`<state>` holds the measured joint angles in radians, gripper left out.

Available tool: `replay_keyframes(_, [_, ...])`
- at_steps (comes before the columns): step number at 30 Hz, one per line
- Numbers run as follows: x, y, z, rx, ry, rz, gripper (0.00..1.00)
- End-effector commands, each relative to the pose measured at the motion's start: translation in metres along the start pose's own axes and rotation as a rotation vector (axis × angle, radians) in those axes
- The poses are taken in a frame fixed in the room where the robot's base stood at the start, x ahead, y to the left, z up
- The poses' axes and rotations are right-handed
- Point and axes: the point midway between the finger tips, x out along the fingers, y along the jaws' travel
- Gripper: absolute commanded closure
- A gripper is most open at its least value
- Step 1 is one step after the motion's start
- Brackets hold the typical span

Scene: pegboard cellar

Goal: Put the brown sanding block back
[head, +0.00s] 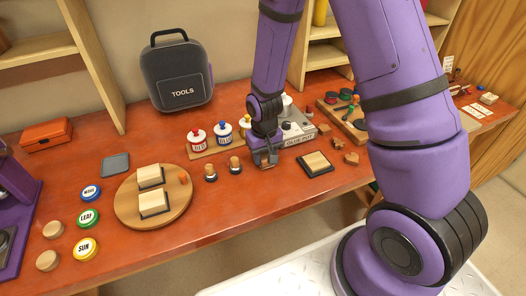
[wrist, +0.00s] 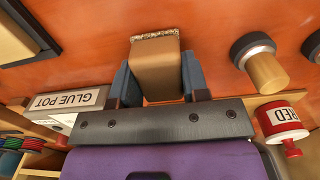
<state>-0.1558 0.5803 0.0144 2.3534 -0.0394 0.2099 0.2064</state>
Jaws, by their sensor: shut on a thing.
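My gripper (head: 266,160) is at the middle of the red-brown workbench, low over the top, with its arm coming down from above. In the wrist view it is shut on the brown sanding block (wrist: 156,75), one blue-grey finger on each side. The block is plain brown with a speckled, rough edge at its far end. I cannot tell whether it touches the bench. In the head view the block is mostly hidden by the fingers.
Two dark-based wooden stampers (head: 235,165) stand just left of my gripper. A black-framed pad (head: 316,163) lies to the right. Paint bottles (head: 197,139) and the glue pot (head: 298,132) stand behind. A round board (head: 130,213) with cream blocks is further left.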

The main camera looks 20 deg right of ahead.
Motion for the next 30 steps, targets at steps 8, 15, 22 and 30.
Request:
replay_keyframes(8, [0.003,0.0,0.001,0.0,0.0,0.0,0.84])
replay_keyframes(15, [0.005,0.0,0.001,0.0,0.0,0.0,0.4])
replay_keyframes(22, [0.005,0.0,0.001,0.0,0.0,0.0,0.33])
replay_keyframes(30, [-0.007,0.0,0.0,0.0,0.004,-0.001,0.33])
